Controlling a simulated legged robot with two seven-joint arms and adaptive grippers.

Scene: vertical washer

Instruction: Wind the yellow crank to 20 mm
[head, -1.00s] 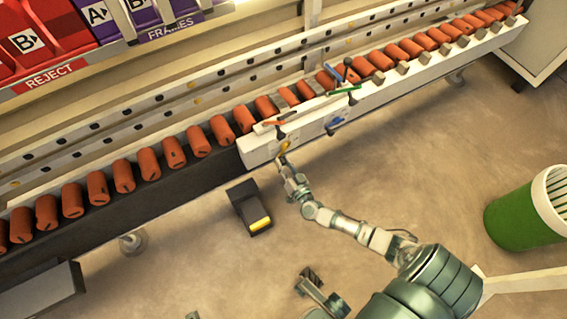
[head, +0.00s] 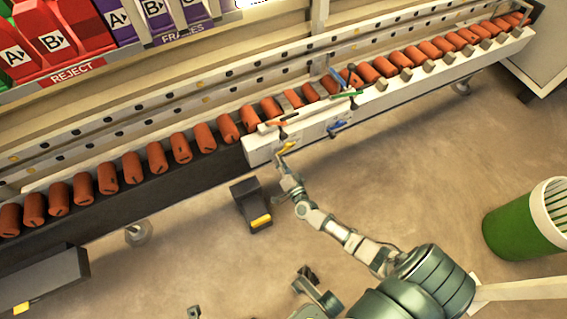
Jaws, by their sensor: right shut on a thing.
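The yellow crank (head: 289,146) is on the front face of the white housing (head: 262,151) along the conveyor. My right gripper (head: 284,159) reaches up to it from below and is shut on its handle end. The gripper is small here and hides part of the handle. A blue crank (head: 338,127) is on the same housing to the right. A green lever (head: 346,94) and an orange lever (head: 284,119) are at its top. No readable mm scale shows. Of my left arm, only a part at the bottom edge shows; its gripper cannot be made out.
Orange rollers (head: 181,148) line the conveyor. A black pedal box with a yellow pedal (head: 261,221) stands on the floor just below the housing. A green bin (head: 522,224) stands at right. Red reject bins (head: 50,40) are at upper left. The floor at centre right is clear.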

